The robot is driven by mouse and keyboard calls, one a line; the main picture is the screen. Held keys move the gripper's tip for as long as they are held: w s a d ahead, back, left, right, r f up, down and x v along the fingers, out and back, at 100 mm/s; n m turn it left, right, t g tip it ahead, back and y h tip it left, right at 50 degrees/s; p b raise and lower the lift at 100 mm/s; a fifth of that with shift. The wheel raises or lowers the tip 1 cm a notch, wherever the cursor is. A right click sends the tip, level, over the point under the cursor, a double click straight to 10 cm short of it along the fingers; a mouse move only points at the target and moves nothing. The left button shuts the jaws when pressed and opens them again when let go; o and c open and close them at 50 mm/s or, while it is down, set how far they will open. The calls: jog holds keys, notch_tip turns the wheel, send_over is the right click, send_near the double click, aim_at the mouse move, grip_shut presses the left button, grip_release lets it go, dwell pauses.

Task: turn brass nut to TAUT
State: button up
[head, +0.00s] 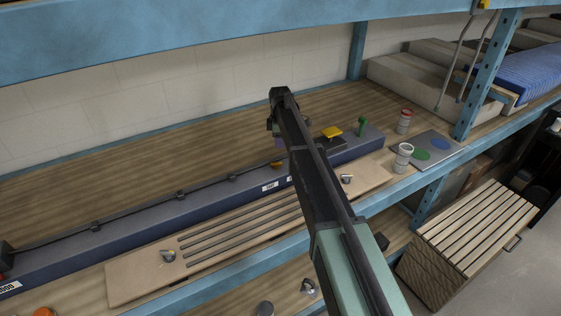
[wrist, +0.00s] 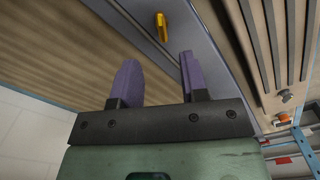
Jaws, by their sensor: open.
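The brass nut (wrist: 161,27) shows in the wrist view as a small elongated yellow piece on the blue-grey beam, beyond my fingertips. In the head view a small orange-yellow piece (head: 277,164), likely the same nut, sits on the long dark blue beam (head: 140,220) just left of my arm. Small white labels (head: 270,186) are on the beam's front face below it; their words are too small to read surely. My gripper (wrist: 158,62) is open, its two purple fingers apart with nothing between them. In the head view my arm mostly hides the gripper.
A yellow piece (head: 332,132) and a green knob (head: 362,125) stand on the beam right of my arm. A slotted board (head: 130,278) lies in front. A blue shelf upright (head: 487,75) stands at right. The shelf behind the beam is clear.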

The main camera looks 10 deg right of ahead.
aim_at(276, 165)
notch_tip(276, 165, down, 11)
jog(key=b, duration=1)
jog(key=shift+r, duration=0.3)
grip_shut()
